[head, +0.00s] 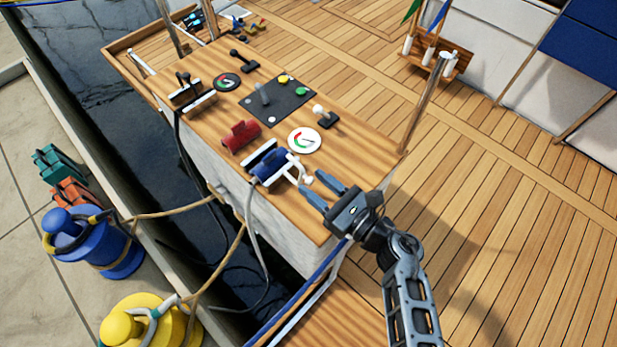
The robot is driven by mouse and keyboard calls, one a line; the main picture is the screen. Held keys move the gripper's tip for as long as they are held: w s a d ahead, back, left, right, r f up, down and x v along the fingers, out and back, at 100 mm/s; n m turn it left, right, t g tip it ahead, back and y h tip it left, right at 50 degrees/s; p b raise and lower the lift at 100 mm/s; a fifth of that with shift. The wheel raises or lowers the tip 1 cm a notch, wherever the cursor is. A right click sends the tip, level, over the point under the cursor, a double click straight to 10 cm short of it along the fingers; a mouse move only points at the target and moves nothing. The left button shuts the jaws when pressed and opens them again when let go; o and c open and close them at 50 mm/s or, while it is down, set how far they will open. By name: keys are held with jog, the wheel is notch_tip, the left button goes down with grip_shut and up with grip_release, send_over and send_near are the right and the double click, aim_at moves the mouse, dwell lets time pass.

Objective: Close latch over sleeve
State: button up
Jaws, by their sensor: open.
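A blue sleeve (268,168) sits at the front edge of the wooden console top, with a grey cable hanging from its near end. A white latch (297,165) stands at the sleeve's right side, with a small round white knob at its end. It looks raised, and I cannot tell how far it reaches over the sleeve. My gripper (317,188) is open, with blue fingers close to the latch knob on its right. I cannot tell whether a finger touches the knob.
A metal post (424,103) rises at the right edge. Blue (95,240) and yellow bollards stand lower left.

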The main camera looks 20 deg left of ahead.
jog(key=shift+x, duration=1.15)
grip_shut()
